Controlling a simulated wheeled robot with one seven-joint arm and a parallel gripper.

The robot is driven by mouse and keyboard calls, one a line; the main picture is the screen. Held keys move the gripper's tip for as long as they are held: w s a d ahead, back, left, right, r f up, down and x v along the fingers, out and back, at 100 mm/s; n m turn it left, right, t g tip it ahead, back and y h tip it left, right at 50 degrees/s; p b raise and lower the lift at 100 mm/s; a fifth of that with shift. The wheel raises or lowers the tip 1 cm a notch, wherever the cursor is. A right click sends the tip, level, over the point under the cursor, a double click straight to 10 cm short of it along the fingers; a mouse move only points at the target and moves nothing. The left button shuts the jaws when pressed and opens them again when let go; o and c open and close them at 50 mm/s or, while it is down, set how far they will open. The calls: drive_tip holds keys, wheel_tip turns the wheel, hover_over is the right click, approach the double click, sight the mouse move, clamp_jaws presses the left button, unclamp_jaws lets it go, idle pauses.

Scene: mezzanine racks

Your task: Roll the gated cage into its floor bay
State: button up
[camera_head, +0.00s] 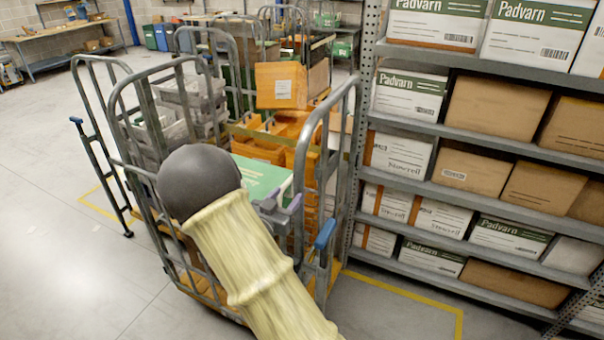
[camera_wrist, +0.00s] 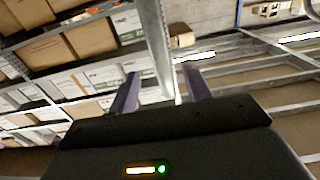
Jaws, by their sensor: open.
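The cage (camera_head: 120,118) is a grey tubular-steel roll cage, standing upright with an orange base. It holds orange bins (camera_head: 262,150), grey crates and a green-topped box. My gripper (camera_head: 281,203) is at its near right side in the head view, mostly behind my pale arm. In the wrist view the purple fingers of my gripper (camera_wrist: 160,90) are open, with a grey metal tube (camera_wrist: 153,40) showing between them; contact cannot be told. A yellow floor line (camera_head: 455,318) runs right of the cage, and another yellow line (camera_head: 95,208) shows at its left.
A shelf rack (camera_head: 470,155) of Padvarn and brown cartons stands close on the right. More cages (camera_head: 270,30) stand behind. Open grey floor (camera_head: 45,220) lies left.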

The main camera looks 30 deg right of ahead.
sight(297, 183)
drive_tip(key=p+x, duration=0.3)
drive_tip(key=x, duration=0.6)
drive_tip(key=shift+r, duration=0.15)
drive_tip(key=shift+w+d+p, duration=0.3)
drive_tip(key=shift+w+d, duration=0.1)
drive_tip(key=shift+d, duration=0.1)
clamp_jaws()
